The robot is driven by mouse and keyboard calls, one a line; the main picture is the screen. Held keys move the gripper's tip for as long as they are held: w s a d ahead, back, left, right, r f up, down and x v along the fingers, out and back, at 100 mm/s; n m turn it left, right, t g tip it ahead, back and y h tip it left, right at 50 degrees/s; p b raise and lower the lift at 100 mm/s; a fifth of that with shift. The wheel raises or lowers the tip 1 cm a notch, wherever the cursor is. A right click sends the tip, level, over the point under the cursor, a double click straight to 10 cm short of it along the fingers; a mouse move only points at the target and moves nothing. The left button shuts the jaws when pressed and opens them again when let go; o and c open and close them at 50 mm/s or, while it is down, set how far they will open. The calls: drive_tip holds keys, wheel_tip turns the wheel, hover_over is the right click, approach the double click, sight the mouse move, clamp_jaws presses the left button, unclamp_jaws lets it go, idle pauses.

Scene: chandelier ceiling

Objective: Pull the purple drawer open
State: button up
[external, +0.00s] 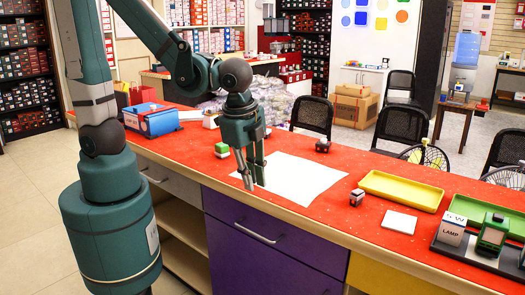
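The purple drawer (275,262) is in the front of the red-topped counter, at the lower middle of the external view. It looks shut, its front in line with the fronts beside it. Its silver bar handle (256,233) lies across the upper part of the purple front. My gripper (253,184) hangs above the red counter top, over the near-left side of a white sheet, with its fingers pointing down. The fingers are apart with nothing seen between them. It is above the handle in the picture and not touching it.
The white sheet (300,183), a yellow tray (400,191), a small block (357,197) and a white tile (399,222) lie on the counter (345,168). A blue box (152,120) stands at left. A yellow front (385,279) adjoins the purple one. The floor at lower left is clear.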

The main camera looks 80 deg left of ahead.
approach(256, 235)
drive_tip(key=shift+w+a+r, duration=0.15)
drive_tip(key=shift+w, duration=0.05)
idle(0.3)
idle(0.4)
wheel_tip(256, 235, down, 8)
drive_tip(key=b, duration=0.2)
drive_tip(key=shift+w+a+r+b, duration=0.2)
drive_tip(key=shift+w+a+b, duration=0.2)
drive_tip(key=shift+w+a, duration=0.1)
idle(0.5)
clamp_jaws()
drive_tip(key=shift+s+d, duration=0.1)
drive_tip(key=shift+d, duration=0.05)
